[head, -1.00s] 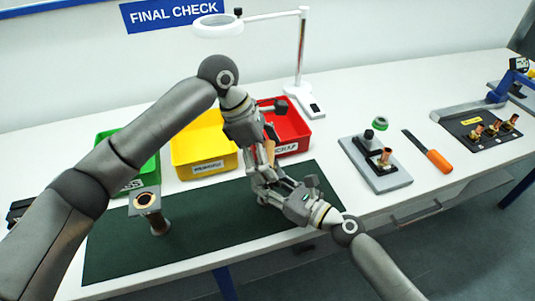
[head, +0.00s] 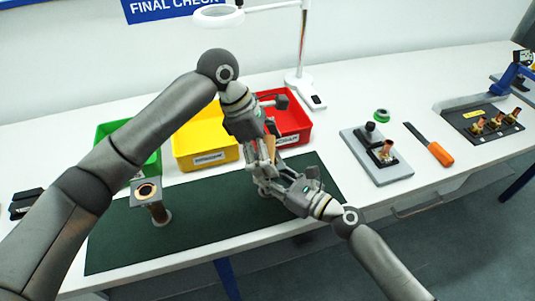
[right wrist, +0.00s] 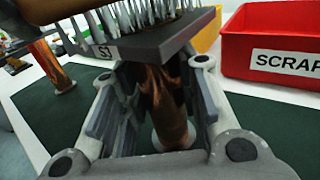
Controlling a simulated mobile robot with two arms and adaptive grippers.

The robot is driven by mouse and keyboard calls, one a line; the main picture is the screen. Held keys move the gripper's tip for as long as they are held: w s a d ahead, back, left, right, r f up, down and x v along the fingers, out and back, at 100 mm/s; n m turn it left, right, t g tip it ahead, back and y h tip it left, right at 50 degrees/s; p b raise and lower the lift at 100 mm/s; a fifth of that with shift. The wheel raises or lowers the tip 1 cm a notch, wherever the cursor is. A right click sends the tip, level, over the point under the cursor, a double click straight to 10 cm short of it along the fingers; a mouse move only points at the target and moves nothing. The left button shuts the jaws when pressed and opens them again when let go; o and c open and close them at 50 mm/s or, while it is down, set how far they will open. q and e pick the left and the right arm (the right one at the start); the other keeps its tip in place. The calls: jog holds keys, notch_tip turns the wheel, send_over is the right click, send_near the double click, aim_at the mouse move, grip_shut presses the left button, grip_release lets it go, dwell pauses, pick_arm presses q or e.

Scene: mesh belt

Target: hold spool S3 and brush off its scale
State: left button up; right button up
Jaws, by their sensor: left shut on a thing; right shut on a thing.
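My right gripper (right wrist: 160,112) is shut on a copper spool (right wrist: 168,100) and holds it upright around its body. In the head view, the brush's tan part (head: 270,148) shows between my left gripper's fingers. My left gripper (head: 266,160) is shut on the brush, pointing down. My right gripper (head: 272,187) is just below it; the held spool is mostly hidden there.
Another spool (head: 153,200) stands on the dark green mat (head: 210,225). Green (head: 118,138), yellow (head: 200,155) and red (head: 298,128) bins line the back. A fixture (head: 378,165), an orange-handled tool (head: 440,153) and a rack (head: 475,118) stand right.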

pick_arm(q)
jog(key=shift+w+d, duration=0.1)
jog(key=shift+w, duration=1.05)
jog(key=shift+s, duration=1.8)
jog(key=shift+w, duration=1.8)
jog(key=shift+s, duration=1.8)
jog(key=shift+w, duration=1.85)
jog(key=shift+r, duration=0.1)
jog(key=shift+r, duration=3.45)
